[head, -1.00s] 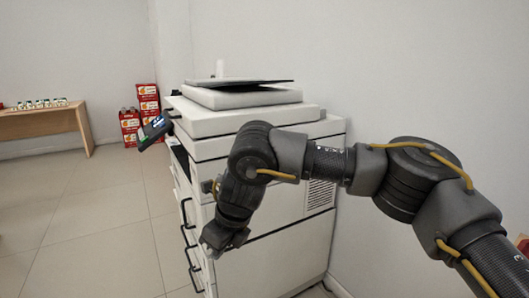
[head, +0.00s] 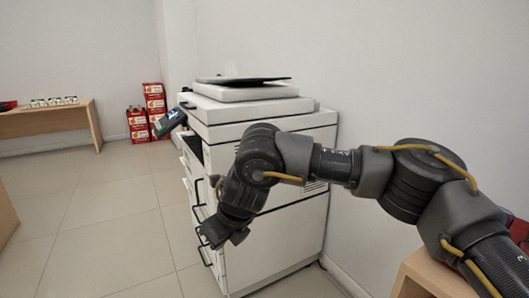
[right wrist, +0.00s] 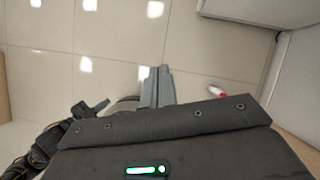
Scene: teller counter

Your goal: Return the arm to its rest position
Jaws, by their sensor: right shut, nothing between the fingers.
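My right arm reaches in from the right in the head view, bent at the elbow, in front of a white printer. Its gripper (head: 222,236) points down and appears in front of the printer's drawer side, empty. In the right wrist view its grey fingers (right wrist: 157,87) are together, with tiled floor beyond them. A dark jointed arm shows at the lower left of the right wrist view, probably my left one; the state of its gripper is not clear. No left arm shows in the head view.
The white printer (head: 270,215) stands against the wall, with a small screen (head: 170,122). Red boxes (head: 154,104) and a wooden table (head: 48,117) are at the back. A wooden surface (head: 428,276) is at lower right. Open tiled floor lies left. A small red-and-white thing (right wrist: 217,92) shows in the wrist view.

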